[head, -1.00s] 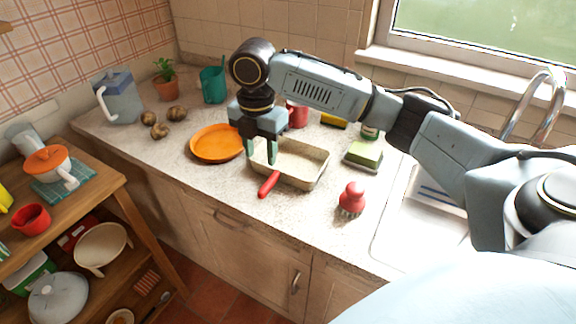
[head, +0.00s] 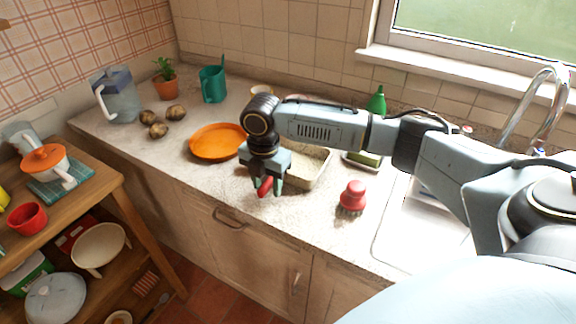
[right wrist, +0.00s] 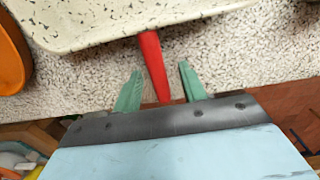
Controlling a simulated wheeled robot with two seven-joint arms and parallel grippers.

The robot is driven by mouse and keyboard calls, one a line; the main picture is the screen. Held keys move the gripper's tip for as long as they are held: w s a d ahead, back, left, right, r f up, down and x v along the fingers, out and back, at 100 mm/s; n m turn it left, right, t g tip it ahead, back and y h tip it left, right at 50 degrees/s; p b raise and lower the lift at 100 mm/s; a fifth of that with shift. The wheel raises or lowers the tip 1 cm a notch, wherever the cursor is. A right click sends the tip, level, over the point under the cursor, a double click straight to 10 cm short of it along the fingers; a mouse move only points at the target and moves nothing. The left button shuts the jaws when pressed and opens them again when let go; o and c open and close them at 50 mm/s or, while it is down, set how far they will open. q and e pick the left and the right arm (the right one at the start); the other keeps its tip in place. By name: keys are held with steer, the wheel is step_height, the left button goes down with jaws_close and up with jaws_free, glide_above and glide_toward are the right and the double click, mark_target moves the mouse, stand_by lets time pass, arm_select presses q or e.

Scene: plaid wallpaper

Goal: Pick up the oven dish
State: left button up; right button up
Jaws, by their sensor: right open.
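The oven dish (head: 313,165) is a shallow, speckled cream rectangular dish on the worktop, with a red handle (head: 265,186) pointing toward the front edge. My right arm hides part of the dish in the head view. The dish (right wrist: 120,22) and its red handle (right wrist: 152,62) also show in the right wrist view. My right gripper (head: 267,190) is open at the handle. In the wrist view its green fingertips (right wrist: 157,85) stand on either side of the handle, with a visible gap on each side. My left gripper is not in view.
An orange plate (head: 215,142) lies just left of the dish. A red-topped brush (head: 352,197) stands to the right, before the sink (head: 405,235). A green sponge (head: 364,158) sits behind. Potatoes (head: 157,130) and a jug (head: 118,95) are at the left.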

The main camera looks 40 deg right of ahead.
steer(key=shift+f, duration=0.45)
jaws_close()
steer(key=shift+r, duration=0.2)
